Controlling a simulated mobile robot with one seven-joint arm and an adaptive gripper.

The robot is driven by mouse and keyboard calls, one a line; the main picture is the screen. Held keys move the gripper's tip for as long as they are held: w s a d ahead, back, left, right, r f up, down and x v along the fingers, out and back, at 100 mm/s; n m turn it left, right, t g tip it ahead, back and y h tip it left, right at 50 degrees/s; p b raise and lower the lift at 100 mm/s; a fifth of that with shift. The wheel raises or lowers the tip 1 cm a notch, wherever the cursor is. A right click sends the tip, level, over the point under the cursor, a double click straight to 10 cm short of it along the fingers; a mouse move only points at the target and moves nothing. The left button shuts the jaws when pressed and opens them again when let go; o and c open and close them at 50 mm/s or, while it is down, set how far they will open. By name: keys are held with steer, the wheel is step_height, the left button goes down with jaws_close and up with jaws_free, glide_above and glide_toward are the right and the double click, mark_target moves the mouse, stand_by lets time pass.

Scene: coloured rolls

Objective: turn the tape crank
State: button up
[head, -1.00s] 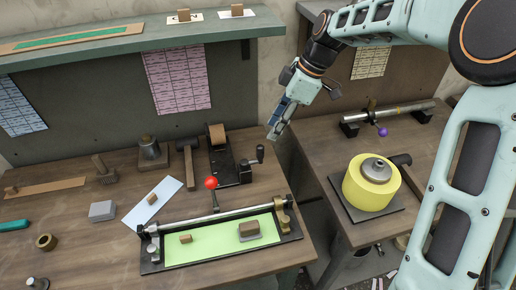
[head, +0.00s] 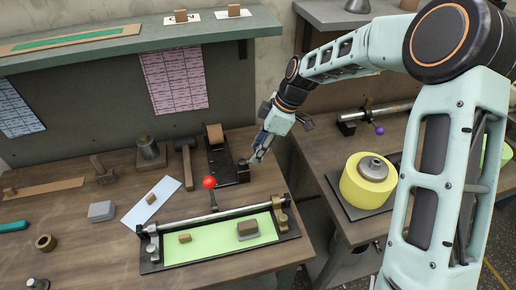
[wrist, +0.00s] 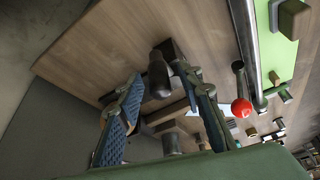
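The black tape device (head: 221,165) stands on the left workbench with a brown roll at its back. Its crank end (head: 243,172) is at its right side, and the handle is largely hidden behind my gripper in the head view. My gripper (head: 256,158) reaches down from the right, right at the crank. In the wrist view, my gripper (wrist: 157,78) is open, with its two blue-padded fingers apart. The dark crank handle (wrist: 158,76) shows in the gap between the fingertips; I cannot tell whether either finger touches it.
A red-knobbed lever (head: 209,183) rises from the framed bar with the green sheet in front. A hammer (head: 187,163) lies left of the device. A yellow roll (head: 367,183) sits on the right bench, across a gap.

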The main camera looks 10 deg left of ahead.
steer(key=shift+c, duration=0.6)
jaws_close()
steer(key=s+a+m+t+h+b, duration=0.1)
steer(key=s+m+t+h+b, duration=0.1)
steer(key=m+b, duration=0.6)
steer(key=s+a+m+t+h+b, duration=0.2)
steer(key=s+m+t+b, duration=0.1)
steer(key=m+b, duration=0.6)
steer(key=shift+s+m, duration=0.9)
steer(key=shift+m, duration=0.2)
